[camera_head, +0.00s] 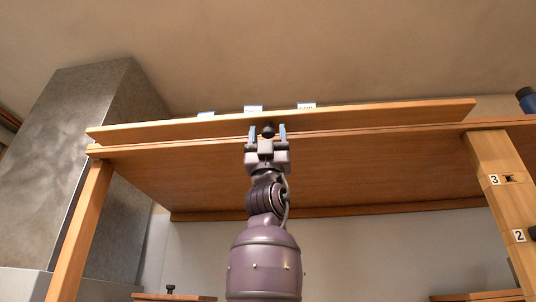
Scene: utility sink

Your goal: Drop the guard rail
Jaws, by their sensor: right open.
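The guard rail (375,113) is a long wooden bar along the front edge of the high shelf (340,165). A dark round knob (268,131) sits at the rail's lower middle. My right gripper (267,131) reaches up from below, with its two fingers apart, one on each side of the knob. I cannot tell whether either finger touches the knob. My left gripper is out of view.
Wooden posts (80,225) and (508,200) hold the shelf; the right post bears number plates 3 and 2. Several small tags (307,105) show above the rail. A dark blue object (526,99) stands at far right. A grey column (85,150) is at left.

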